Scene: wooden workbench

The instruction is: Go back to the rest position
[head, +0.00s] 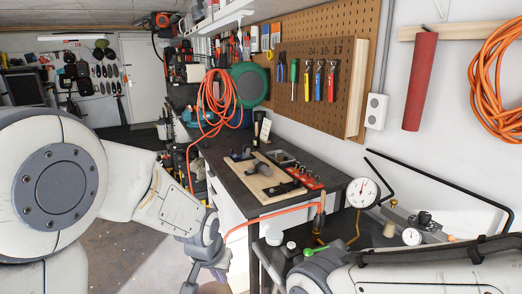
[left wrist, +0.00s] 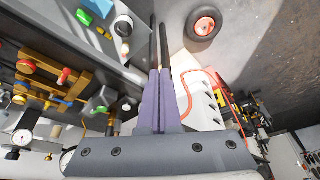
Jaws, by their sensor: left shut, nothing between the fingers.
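My left arm comes in from the left in the head view. Its gripper (head: 221,272) hangs low in front of the dark workbench, partly cut by the lower edge. In the left wrist view the two long fingers (left wrist: 159,45) lie together, with nothing between them. They are apart from the things on the bench. My right arm lies across the lower right of the head view; its gripper does not show.
The dark workbench (head: 229,181) bears a wooden board (head: 257,190) with tools and a red socket rack (head: 305,178). Dial gauges (head: 362,193) stand at the right. An orange cable (head: 216,100) hangs near the pegboard (head: 310,45). Floor (head: 115,240) at the left looks clear.

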